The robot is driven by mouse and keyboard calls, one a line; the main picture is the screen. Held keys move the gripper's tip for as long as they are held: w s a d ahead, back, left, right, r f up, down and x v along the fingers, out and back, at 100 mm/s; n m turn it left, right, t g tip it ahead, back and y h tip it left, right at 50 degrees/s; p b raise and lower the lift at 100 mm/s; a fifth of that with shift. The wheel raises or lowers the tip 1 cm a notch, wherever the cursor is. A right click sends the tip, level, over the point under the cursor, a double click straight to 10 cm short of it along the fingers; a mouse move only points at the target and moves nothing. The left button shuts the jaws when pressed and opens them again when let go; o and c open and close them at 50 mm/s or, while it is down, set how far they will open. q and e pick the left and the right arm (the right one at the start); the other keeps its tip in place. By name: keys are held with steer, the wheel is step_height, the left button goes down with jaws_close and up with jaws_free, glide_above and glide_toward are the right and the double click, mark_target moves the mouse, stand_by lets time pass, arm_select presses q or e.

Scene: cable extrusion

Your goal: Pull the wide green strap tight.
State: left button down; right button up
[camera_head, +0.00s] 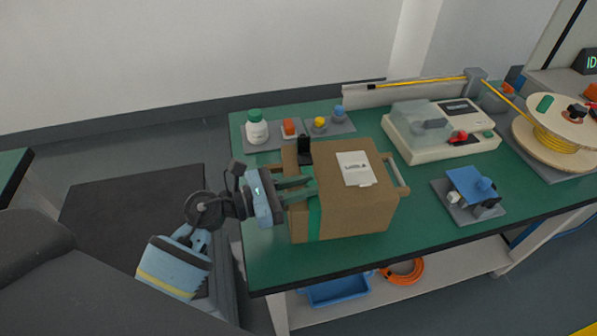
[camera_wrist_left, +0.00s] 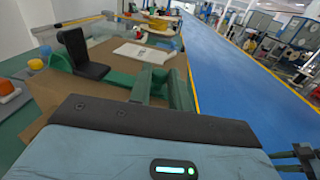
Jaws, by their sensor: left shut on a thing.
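The wide green strap (camera_head: 314,218) runs down the near side of a brown cardboard box (camera_head: 358,212), close to its left end. A black upright buckle-like part (camera_head: 304,151) stands at the box's top left edge; it also shows in the left wrist view (camera_wrist_left: 82,54). My left gripper (camera_head: 309,187) reaches in from the left at the box's top left, with its green fingers over the strap. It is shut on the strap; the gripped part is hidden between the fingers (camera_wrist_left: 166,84).
The box stands on a green-topped table (camera_head: 270,270) and bears a white label (camera_head: 355,168). A white bottle (camera_head: 257,131) and small jars stand behind it. A cream machine (camera_head: 440,135), a blue fixture (camera_head: 470,186) and a yellow cable reel (camera_head: 553,140) are to the right.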

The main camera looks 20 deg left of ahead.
arm_select(q)
steer(key=shift+s+d, duration=0.25)
steer(key=shift+s, duration=0.25)
steer(key=c, duration=1.3)
jaws_free()
arm_select(e)
steer(key=shift+s, duration=0.1)
arm_select(q)
steer(key=b+v, duration=0.1)
steer(key=v, duration=0.6)
steer(key=shift+s+a+b, duration=0.2)
steer(key=shift+a+b, duration=0.1)
steer(key=shift+b, duration=0.05)
arm_select(e)
steer(key=shift+s+f, duration=0.2)
steer(key=shift+f, duration=0.3)
steer(key=shift+s+f, duration=0.15)
steer(key=shift+f, duration=0.35)
